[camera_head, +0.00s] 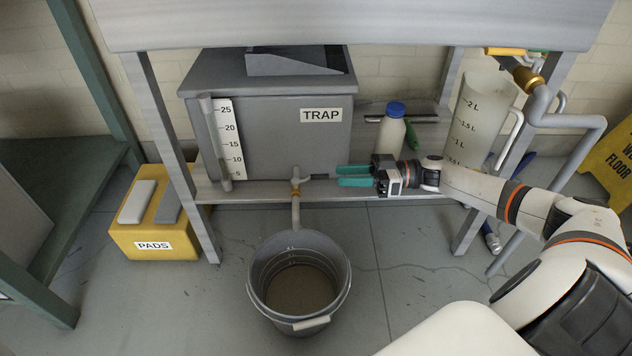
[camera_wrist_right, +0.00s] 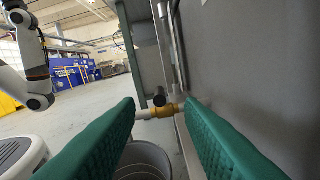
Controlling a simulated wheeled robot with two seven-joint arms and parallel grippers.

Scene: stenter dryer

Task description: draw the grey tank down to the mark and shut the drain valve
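The grey tank (camera_head: 270,135) labelled TRAP stands on a low shelf, with a gauge tube (camera_head: 214,145) and a 5 to 25 scale on its left front. The tube's level is too small to read surely. The brass drain valve (camera_head: 296,188) sits on the pipe below the tank; I cannot tell its handle position. The valve also shows in the right wrist view (camera_wrist_right: 168,111), beyond and between the fingertips. My right gripper (camera_head: 353,176) is open and empty, its green fingers right of the valve and apart from it. My left gripper is not in view.
A grey bucket (camera_head: 255,285) with brownish liquid stands under the drain pipe. A yellow PADS box (camera_head: 150,235) is at left. A white bottle (camera_head: 391,138) and a marked clear cylinder (camera_head: 480,115) stand right of the tank. Shelf legs flank the open floor.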

